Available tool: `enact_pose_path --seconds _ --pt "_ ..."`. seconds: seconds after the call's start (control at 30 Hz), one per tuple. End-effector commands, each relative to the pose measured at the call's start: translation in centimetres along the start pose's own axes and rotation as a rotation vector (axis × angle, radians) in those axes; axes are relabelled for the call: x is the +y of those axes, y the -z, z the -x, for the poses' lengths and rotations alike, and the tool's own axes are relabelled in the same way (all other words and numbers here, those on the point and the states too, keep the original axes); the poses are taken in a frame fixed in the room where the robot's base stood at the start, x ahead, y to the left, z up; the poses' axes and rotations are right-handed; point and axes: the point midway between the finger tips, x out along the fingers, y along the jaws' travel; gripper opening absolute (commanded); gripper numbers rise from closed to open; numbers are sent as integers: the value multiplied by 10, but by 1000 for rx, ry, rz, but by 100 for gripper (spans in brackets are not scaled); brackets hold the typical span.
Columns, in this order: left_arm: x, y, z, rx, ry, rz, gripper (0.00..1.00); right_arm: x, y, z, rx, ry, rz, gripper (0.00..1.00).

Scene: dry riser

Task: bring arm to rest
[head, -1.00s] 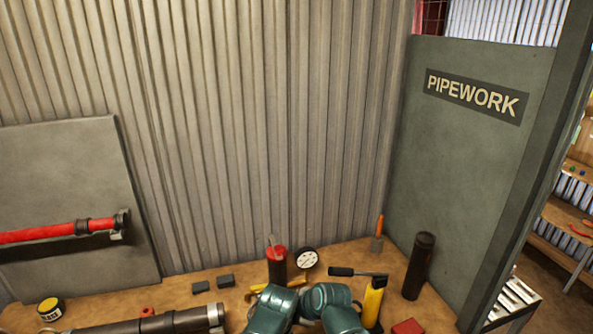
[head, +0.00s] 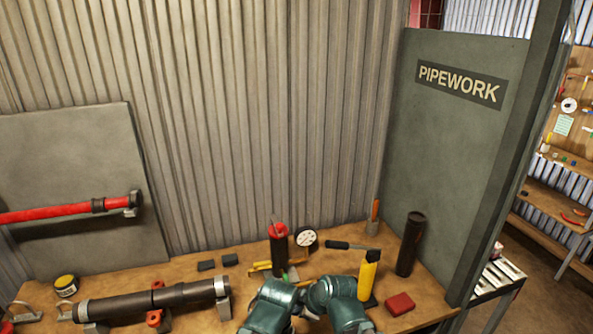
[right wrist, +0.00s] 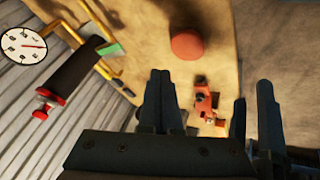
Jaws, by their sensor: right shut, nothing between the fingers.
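My right arm shows as teal links (head: 305,300) at the bottom middle of the head view, low over the front of the wooden bench. Its fingers are hidden or cut off there. In the right wrist view my right gripper (right wrist: 161,72) shows as two dark fingers close together, shut, with nothing between them. More dark finger-like parts stand to the right in that view, and I cannot tell what they belong to. My left gripper is not seen in the head view.
On the wooden bench (head: 330,255) are a dark pipe (head: 150,302), a red-topped cylinder (head: 278,250), a gauge (head: 306,238), a yellow-and-black pump (head: 368,274), a dark upright tube (head: 410,245) and a red block (head: 400,304). A grey PIPEWORK panel (head: 440,150) bounds the right.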

Motion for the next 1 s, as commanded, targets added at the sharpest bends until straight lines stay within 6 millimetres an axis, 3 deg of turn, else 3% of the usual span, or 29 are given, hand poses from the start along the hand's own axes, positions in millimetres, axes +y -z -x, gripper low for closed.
enact_pose_path --seconds 0.27,0.7,1.0 --pt "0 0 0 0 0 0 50 2 -41 6 -114 33 -287 0" --pt "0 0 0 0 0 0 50 -3 -131 32 -409 2 -969 0" --pt "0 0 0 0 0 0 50 -9 -171 52 -559 -75 -1301 0"
